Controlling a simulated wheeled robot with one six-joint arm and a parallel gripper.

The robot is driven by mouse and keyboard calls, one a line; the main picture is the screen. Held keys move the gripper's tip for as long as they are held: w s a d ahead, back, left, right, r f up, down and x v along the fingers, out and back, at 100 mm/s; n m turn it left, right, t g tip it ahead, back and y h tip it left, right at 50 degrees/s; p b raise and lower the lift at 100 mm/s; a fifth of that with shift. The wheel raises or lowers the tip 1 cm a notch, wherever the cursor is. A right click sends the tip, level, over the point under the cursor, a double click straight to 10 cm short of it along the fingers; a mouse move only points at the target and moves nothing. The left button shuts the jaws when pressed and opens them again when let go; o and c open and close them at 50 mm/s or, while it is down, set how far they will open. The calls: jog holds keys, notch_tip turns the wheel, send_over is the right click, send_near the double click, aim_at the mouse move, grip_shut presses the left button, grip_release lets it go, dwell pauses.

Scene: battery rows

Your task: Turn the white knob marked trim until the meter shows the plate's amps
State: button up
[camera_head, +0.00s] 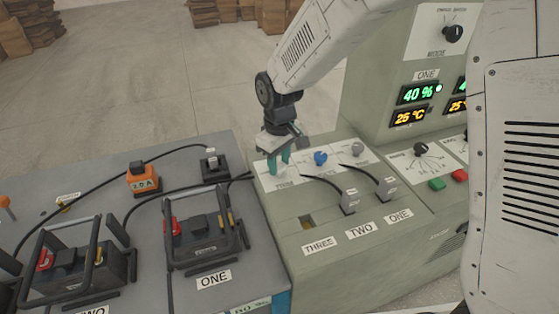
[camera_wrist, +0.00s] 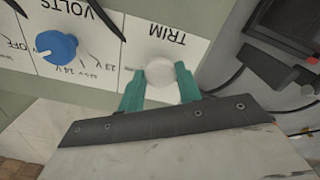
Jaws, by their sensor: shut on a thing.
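The white trim knob (camera_wrist: 160,70) sits between my two teal fingers in the wrist view, below the upside-down TRIM label (camera_wrist: 167,35). My gripper (camera_wrist: 160,84) is shut on the knob. In the head view my gripper (camera_head: 277,165) points down onto the left end of the sloped panel and mostly hides the knob. The meter (camera_head: 144,179) is an orange box on the grey bench; its display seems to read 2.0 A, but is small. A pale green plate (camera_head: 250,305) at the bench's front edge is cut off by the frame, and its amps are unreadable.
A blue volts knob (camera_head: 320,158) and a grey knob (camera_head: 357,149) are right of my gripper. Grey plugs (camera_head: 349,201) with black cables stand in front. Battery ONE (camera_head: 203,235) is on the bench. The tall panel (camera_head: 428,55) shows 40 % and 25 °C.

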aim_at(279, 165)
jog(key=o, duration=1)
jog(key=shift+c, duration=0.2)
notch_tip(279, 165, up, 8)
jog(key=shift+f, duration=0.1)
